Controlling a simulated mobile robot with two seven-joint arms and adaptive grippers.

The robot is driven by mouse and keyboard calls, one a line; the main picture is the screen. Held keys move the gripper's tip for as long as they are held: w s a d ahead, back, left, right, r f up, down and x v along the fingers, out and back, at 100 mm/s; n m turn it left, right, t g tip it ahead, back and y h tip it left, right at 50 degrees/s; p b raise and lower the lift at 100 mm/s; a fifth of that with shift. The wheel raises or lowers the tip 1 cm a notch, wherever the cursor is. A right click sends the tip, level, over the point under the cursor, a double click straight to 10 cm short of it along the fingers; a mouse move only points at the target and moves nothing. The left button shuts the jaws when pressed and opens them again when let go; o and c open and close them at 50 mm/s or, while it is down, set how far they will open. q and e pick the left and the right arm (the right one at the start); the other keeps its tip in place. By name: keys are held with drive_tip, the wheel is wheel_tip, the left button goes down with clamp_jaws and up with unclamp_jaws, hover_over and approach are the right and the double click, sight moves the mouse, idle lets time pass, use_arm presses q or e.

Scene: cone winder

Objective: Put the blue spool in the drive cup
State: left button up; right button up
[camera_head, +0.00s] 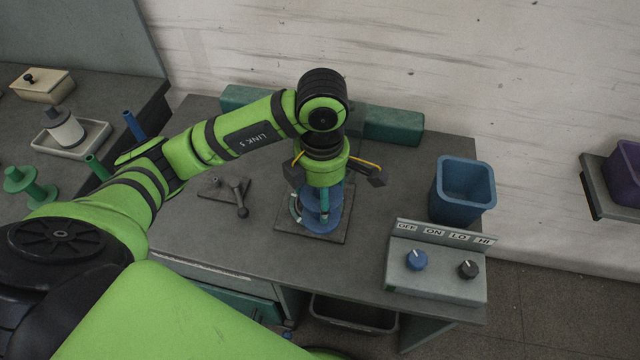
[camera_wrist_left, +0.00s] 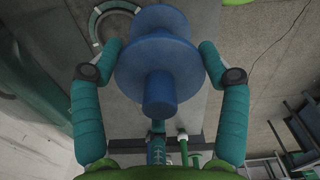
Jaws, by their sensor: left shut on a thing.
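The blue spool (camera_head: 322,222) is upright over the dark square base plate (camera_head: 285,232) near the middle of the bench; it also shows large in the left wrist view (camera_wrist_left: 158,62), with its flanges and stem. My left gripper (camera_head: 322,200) points down from above, its teal fingers on both sides of the spool and shut on it. My right gripper is out of view.
A control box (camera_head: 437,272) with two knobs stands at the front right. A blue bin (camera_head: 463,200) is behind it. A green block (camera_head: 393,127) lies along the back.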

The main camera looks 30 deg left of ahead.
use_arm(q)
drive_tip(key=w+a+f, duration=0.2)
drive_tip(key=w, duration=0.1)
drive_tip(key=shift+a+f, duration=0.2)
drive_tip(key=shift+f, duration=0.15)
drive_tip(key=w+a+f+p, duration=0.1)
drive_tip(key=f, duration=0.1)
drive_tip(key=w+f+p, duration=0.1)
drive_tip(key=w+a+f, duration=0.1)
drive_tip(key=w+f, duration=0.1)
drive_tip(key=shift+a+f+p, duration=0.3)
drive_tip(key=shift+p, duration=0.1)
drive_tip(key=shift+f, duration=0.4)
drive_tip(key=shift+w+f, duration=0.1)
drive_tip(key=shift+f, duration=0.15)
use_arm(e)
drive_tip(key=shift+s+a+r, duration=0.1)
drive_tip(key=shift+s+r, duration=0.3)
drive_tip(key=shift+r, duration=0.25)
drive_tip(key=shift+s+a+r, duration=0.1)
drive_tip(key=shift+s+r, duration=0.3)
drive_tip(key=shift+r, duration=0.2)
